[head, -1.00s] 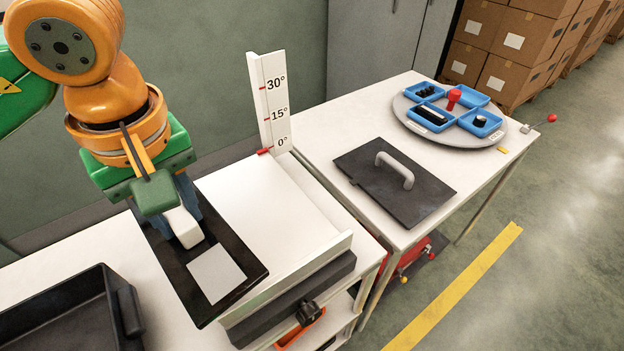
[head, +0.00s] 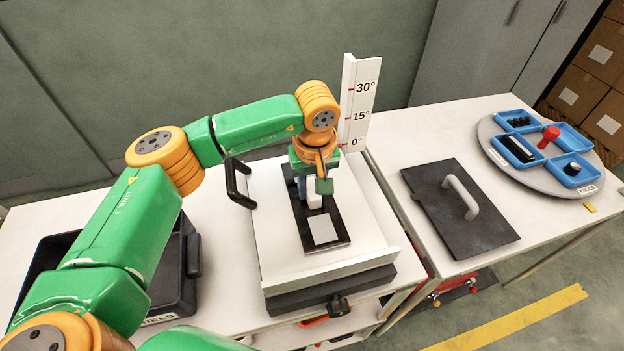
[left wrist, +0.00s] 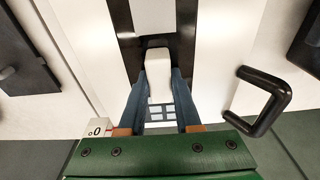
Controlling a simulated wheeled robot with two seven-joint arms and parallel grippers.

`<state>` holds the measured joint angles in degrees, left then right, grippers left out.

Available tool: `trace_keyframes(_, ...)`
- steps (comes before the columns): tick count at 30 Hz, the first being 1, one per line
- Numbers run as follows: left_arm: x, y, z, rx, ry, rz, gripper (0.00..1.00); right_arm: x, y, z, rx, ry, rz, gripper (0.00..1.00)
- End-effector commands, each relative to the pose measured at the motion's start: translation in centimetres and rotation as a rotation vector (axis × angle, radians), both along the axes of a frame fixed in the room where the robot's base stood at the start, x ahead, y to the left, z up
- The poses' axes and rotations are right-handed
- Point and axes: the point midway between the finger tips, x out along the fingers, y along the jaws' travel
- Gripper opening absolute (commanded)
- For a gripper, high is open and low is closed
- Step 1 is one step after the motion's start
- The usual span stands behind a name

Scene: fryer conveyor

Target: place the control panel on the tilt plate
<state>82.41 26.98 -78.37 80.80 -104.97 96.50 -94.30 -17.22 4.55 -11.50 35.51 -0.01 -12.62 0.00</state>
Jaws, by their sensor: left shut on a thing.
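The control panel (head: 322,230) is a black slab with a pale label square and a white block-like handle (left wrist: 158,72). My left gripper (head: 314,198) is shut on that handle, a finger on each side in the left wrist view. The panel is over the middle of the white tilt plate (head: 270,205), roughly lined up with its sides. I cannot tell whether it touches the plate or hovers just above. The panel's far part is hidden by my gripper. My right gripper is not in view.
An angle scale (head: 358,105) stands behind the plate, its red marker near 0°. A black handle (head: 238,184) sticks up at the plate's left. A black bin (head: 190,255) is further left. A dark lid (head: 460,215) and a round tray (head: 490,140) with blue bins are right.

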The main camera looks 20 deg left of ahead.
Motion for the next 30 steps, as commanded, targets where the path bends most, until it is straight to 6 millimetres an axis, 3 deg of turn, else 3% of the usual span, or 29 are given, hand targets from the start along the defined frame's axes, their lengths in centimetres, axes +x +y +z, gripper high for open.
trace_keyframes(11, 0.0, 0.0, -0.8, 0.000, -0.001, 0.001, 0.00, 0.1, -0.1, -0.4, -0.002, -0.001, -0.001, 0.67)
trace_keyframes(12, 0.0, 0.0, -0.6, -0.001, -0.001, 0.001, 0.43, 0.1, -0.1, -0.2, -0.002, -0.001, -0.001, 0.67)
trace_keyframes(14, 0.0, 0.0, -0.6, -0.001, -0.001, 0.001, 0.59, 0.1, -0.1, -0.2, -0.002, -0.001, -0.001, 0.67)
trace_keyframes(15, 0.0, 0.0, -0.6, -0.001, -0.001, 0.001, 0.62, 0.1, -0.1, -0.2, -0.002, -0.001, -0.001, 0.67)
trace_keyframes(26, 0.0, -0.1, 0.2, -0.002, -0.003, 0.002, 0.62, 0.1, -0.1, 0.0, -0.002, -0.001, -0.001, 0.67)
trace_keyframes(30, -0.2, -0.3, 2.9, -0.002, -0.008, 0.000, 0.62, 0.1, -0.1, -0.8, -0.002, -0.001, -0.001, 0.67)
